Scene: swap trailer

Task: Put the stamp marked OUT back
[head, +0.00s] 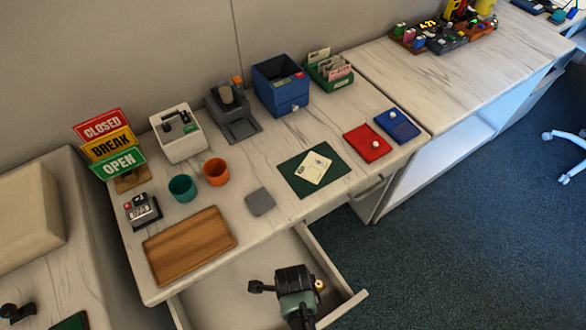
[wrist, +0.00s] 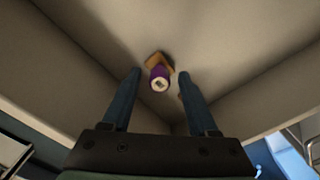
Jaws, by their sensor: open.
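A stamp with a purple round handle, a pale end label and a wooden base (wrist: 160,76) is in the open drawer in the wrist view. Its label is too small to read, so I cannot tell whether it is marked OUT. My gripper (wrist: 159,73) is open, its two dark fingers on either side of the stamp in the picture; I see no contact. In the head view my gripper (head: 285,281) is over the drawer (head: 215,285). A small tan and white thing (head: 320,285) shows beside it, partly hidden.
On the desk are a wooden tray (head: 190,246), a grey pad (head: 260,201), a date block (head: 142,210), teal (head: 183,188) and orange (head: 215,172) cups, a green mat (head: 330,168), and red (head: 367,143) and blue (head: 397,125) pads. Drawer walls (head: 331,259) surround my gripper.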

